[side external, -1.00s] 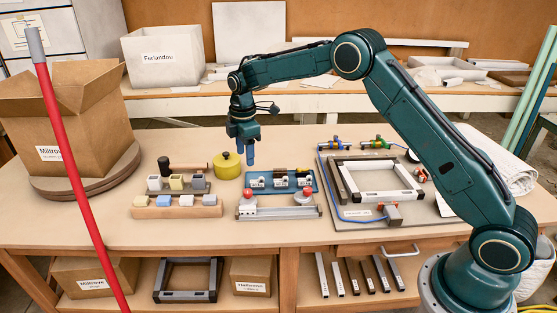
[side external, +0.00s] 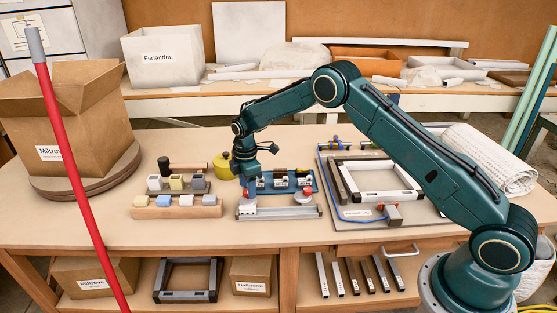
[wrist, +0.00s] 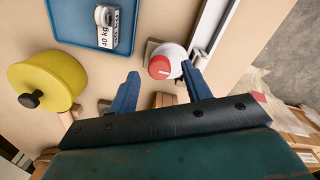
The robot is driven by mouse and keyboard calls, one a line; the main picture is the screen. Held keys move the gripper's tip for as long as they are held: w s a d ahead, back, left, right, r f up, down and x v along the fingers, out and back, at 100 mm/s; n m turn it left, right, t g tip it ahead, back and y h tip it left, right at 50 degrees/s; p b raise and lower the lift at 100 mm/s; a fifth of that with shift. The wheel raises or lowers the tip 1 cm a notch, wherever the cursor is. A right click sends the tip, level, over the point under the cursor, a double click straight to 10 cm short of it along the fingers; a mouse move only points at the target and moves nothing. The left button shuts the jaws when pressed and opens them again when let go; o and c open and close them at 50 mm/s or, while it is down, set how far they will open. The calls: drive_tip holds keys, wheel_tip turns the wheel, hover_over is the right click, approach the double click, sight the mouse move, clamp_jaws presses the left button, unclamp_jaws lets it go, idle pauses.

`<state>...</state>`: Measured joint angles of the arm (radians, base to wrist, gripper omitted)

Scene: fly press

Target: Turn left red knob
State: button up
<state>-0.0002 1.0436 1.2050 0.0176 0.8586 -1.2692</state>
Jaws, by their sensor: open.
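The left red knob (wrist: 160,67) has a red cap with a white mark, on a round white base. In the wrist view it shows between my two blue fingertips, nearer the right one; I cannot tell whether they touch it. My gripper (side external: 250,187) is open with its fingers pointing down over the left end of the grey rail fixture (side external: 277,212). It also shows in the wrist view (wrist: 160,72). In the side view my fingers mostly hide the left knob. The right red knob (side external: 307,191) stands at the fixture's other end.
A blue tray (wrist: 62,22) with labelled weights lies behind the fixture. A yellow round pot (wrist: 40,86) with a black knob stands close by. A wooden block rack (side external: 178,212) is at the left. A framed board (side external: 335,205) lies at the right.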

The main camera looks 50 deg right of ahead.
drive_tip(key=shift+f, duration=0.7)
drive_tip(key=c, duration=1)
